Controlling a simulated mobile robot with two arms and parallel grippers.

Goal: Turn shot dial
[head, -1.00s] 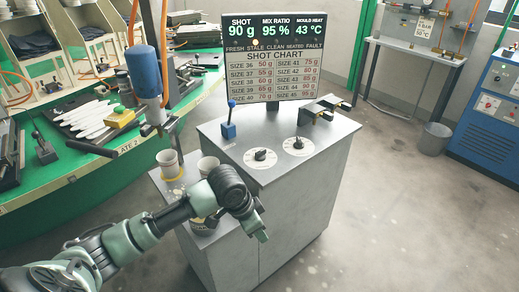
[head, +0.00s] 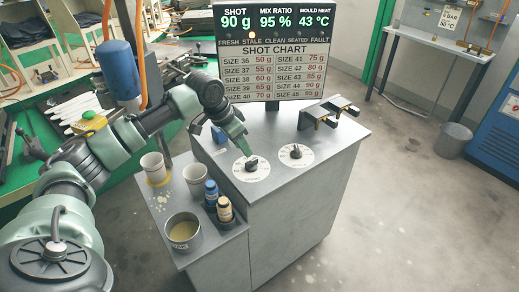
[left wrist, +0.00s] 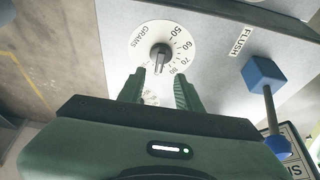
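The shot dial (head: 251,167) is a black knob on a white disc, the left of two dials on the grey cabinet top. In the left wrist view the dial (left wrist: 162,52) reads GRAMS, with numbers such as 50 and 70 around its rim. My left gripper (head: 238,148) is just above and beside this dial. In the left wrist view its two green fingers (left wrist: 160,90) are apart with nothing held, and the knob is beyond the fingertips. The display (head: 274,48) shows SHOT 90 g. My right gripper is not in view.
The second dial (head: 296,153) is to the right. A blue FLUSH lever (left wrist: 262,76) stands beside the shot dial. A black bracket (head: 330,112) is at the cabinet's back right. Cups, bottles (head: 211,193) and a grey pot (head: 183,232) stand on the lower shelf.

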